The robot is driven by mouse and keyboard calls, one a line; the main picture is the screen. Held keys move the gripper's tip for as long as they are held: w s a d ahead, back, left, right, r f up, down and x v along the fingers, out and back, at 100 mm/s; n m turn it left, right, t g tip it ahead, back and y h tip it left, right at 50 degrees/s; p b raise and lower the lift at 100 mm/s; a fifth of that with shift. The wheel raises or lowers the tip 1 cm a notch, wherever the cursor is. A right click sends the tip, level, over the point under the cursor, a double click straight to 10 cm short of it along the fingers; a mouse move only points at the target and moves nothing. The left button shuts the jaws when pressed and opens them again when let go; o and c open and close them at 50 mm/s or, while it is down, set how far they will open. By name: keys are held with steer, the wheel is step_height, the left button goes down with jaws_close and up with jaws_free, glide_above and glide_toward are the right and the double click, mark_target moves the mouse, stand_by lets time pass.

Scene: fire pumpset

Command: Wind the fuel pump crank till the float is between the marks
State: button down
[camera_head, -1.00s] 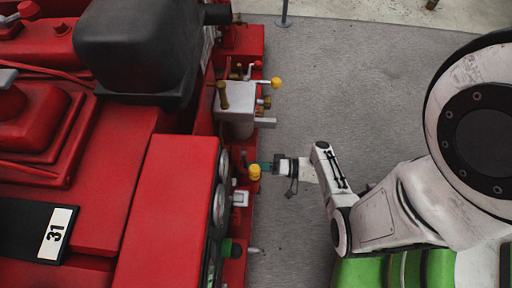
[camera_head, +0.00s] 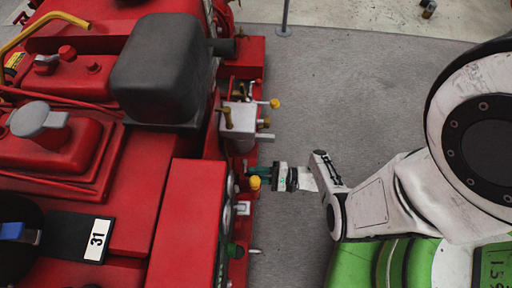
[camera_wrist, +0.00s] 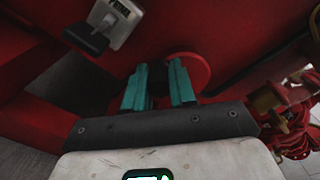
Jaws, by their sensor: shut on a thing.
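My gripper (camera_head: 258,171) reaches in from the right to the side of the red pumpset (camera_head: 190,215). In the wrist view its two teal fingers (camera_wrist: 160,80) stand close together around a small dark part (camera_wrist: 159,86), shut on it. That part looks like the crank's handle, in front of a round red disc (camera_wrist: 190,70); the fingers hide most of it. In the head view a yellow knob (camera_head: 255,183) sits right beside the fingertips. I cannot make out the float or its marks in either view.
A grey box with levers and another yellow knob (camera_head: 275,103) stands farther up the machine's side. In the wrist view a pale labelled box with a black lever (camera_wrist: 104,24) is at upper left, and red and brass fittings (camera_wrist: 285,105) at right. Grey floor (camera_head: 340,95) is clear.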

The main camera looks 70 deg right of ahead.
steer(key=m, duration=0.1)
steer(key=r+m+p, duration=0.1)
steer(key=m, duration=0.1)
steer(key=shift+w+d+r+p, duration=0.1)
steer(key=shift+r+p, duration=0.15)
steer(key=shift+p, duration=0.05)
steer(key=shift+d+r+m+p, duration=0.1)
steer(key=shift+r+m+p, duration=0.1)
steer(key=shift+m, duration=0.3)
steer(key=shift+d+r+m+p, duration=0.1)
steer(key=shift+m+p, duration=0.1)
steer(key=shift+m, duration=0.3)
steer(key=c, duration=0.9)
jaws_free()
steer(key=shift+b+v, duration=1.05)
steer(key=shift+v, duration=4.35)
